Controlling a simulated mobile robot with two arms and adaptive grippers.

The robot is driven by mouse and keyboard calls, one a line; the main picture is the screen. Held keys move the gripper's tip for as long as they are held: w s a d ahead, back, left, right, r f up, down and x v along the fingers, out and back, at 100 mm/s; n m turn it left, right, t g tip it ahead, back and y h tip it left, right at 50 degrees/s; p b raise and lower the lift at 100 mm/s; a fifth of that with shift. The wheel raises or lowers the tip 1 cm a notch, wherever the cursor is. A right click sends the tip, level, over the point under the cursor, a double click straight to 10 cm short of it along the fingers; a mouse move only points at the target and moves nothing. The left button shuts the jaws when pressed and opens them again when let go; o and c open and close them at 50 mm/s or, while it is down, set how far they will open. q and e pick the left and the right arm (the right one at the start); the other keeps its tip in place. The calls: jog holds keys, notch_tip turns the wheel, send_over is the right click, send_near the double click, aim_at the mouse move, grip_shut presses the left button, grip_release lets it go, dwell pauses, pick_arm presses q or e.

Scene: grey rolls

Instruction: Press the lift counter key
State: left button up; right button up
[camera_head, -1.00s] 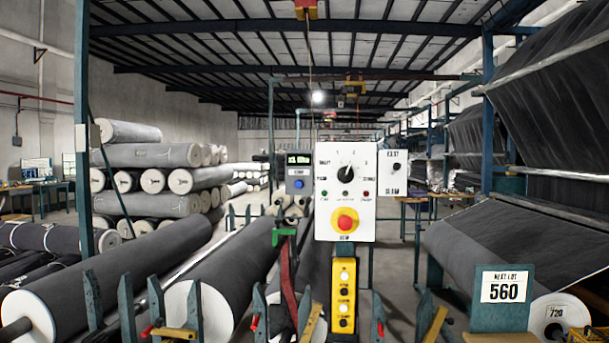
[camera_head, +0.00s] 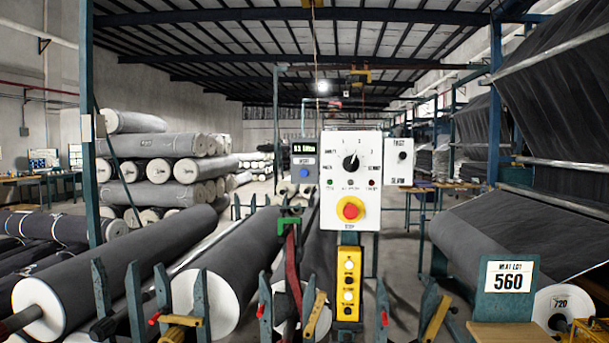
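A small grey counter box (camera_head: 304,164) hangs left of the white control panel, in the middle of the head view. Neither of my grippers can be made out in the head view.
The white control panel (camera_head: 340,200) carries a black dial and a red stop button (camera_head: 350,208). A yellow button box (camera_head: 348,284) hangs below. Dark fabric rolls (camera_head: 230,262) and blue-green posts (camera_head: 201,306) fill the front. A "560" sign (camera_head: 508,277) stands at right.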

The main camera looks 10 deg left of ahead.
pick_arm(q)
grip_shut()
dwell(1.0)
